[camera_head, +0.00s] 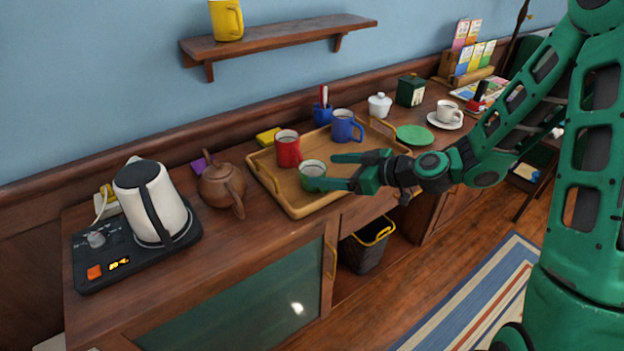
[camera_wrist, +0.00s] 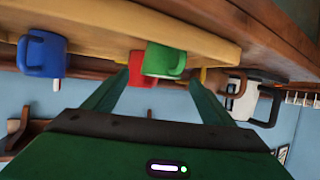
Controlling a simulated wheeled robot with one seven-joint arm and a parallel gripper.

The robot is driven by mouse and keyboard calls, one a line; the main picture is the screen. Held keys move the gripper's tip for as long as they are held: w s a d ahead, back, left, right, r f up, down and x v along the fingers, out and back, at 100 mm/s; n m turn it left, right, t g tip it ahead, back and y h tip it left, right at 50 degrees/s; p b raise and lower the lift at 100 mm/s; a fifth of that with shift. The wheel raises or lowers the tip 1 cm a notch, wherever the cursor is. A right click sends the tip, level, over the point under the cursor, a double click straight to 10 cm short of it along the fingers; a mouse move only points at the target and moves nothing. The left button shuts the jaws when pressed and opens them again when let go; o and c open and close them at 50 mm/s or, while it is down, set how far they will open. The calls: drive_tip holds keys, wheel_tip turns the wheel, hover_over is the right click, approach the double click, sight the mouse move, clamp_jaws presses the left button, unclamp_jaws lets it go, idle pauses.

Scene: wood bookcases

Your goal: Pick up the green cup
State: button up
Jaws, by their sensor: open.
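The green cup (camera_head: 311,170) stands upright near the front edge of the wooden tray (camera_head: 297,208). My gripper (camera_head: 332,171) reaches in from the right at about cup height, its two fingers spread and empty. In the head view the lower finger overlaps the cup's near side, so I cannot tell whether it touches.
A brown teapot (camera_head: 221,185) and a white kettle (camera_head: 151,205) on a black base stand left of the tray. A green saucer (camera_head: 414,135) and a white cup (camera_head: 448,111) lie to the right. A yellow mug (camera_head: 226,20) sits on the wall shelf (camera_head: 280,36).

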sight(303, 170)
drive_tip(key=shift+x, duration=4.75)
drive_tip(key=shift+s+f, duration=0.1)
drive_tip(key=c, duration=1.2)
